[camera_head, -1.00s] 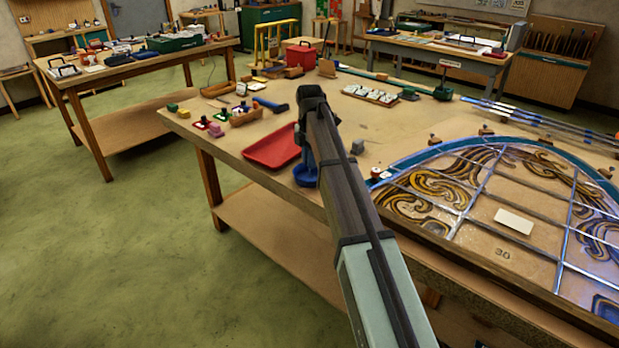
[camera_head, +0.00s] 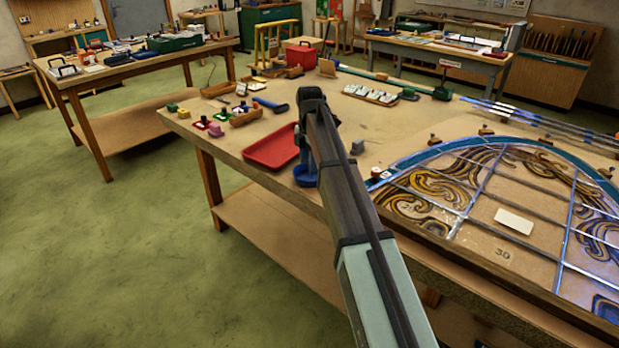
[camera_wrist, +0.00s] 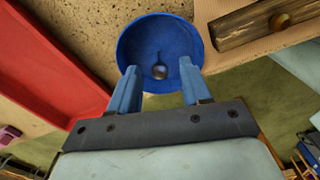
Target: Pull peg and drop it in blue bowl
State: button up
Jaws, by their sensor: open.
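The blue bowl (camera_head: 305,176) sits at the table's near edge, right of the red tray. In the wrist view the bowl (camera_wrist: 142,38) lies beneath my gripper (camera_wrist: 159,67). Its two blue fingers are apart, pointing down at the bowl's near part. A small dark peg with a rounded head (camera_wrist: 160,71) shows between the fingertips and appears to lie inside the bowl, not touching either finger. My arm hides part of the bowl in the head view.
The red tray (camera_head: 271,148) stands close left of the bowl. The leaded panel (camera_head: 480,215) fills the table's right side. Small coloured blocks and tools lie at the back left.

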notch_tip(320, 180, up, 14)
jog(key=f, duration=0.1)
jog(key=s+a+f+m+g+y, duration=0.1)
jog(key=s+a+f, duration=0.4)
jog(key=f, duration=0.6)
jog(key=s+a+f+m+g+y, duration=0.15)
jog(key=s+a+f, duration=0.25)
jog(key=a+f, duration=0.5)
jog(key=s+a+f+m, duration=0.1)
jog(key=s+a+f, duration=0.3)
jog(key=f, duration=1)
jog(key=s+d+f+m+g+h, duration=0.1)
jog(key=s+d+f+m, duration=0.4)
jog(key=s+d+f, duration=0.55)
jog(key=s+d+f+m+g+h, duration=0.1)
jog(key=s+d+f+m, duration=0.6)
jog(key=f, duration=0.7)
jog(key=s+d+f+m, duration=0.2)
jog(key=s+d+f, duration=0.1)
jog(key=s, duration=0.6)
jog(key=s+d+f+m+g, duration=0.1)
jog(key=s+d+f+m, duration=0.2)
jog(key=s, duration=0.7)
jog(key=s+d+f+m+g, duration=0.1)
jog(key=s+d+f+m, duration=0.2)
jog(key=s+d, duration=0.3)
jog(key=s, duration=0.3)
jog(key=shift+s, duration=0.4)
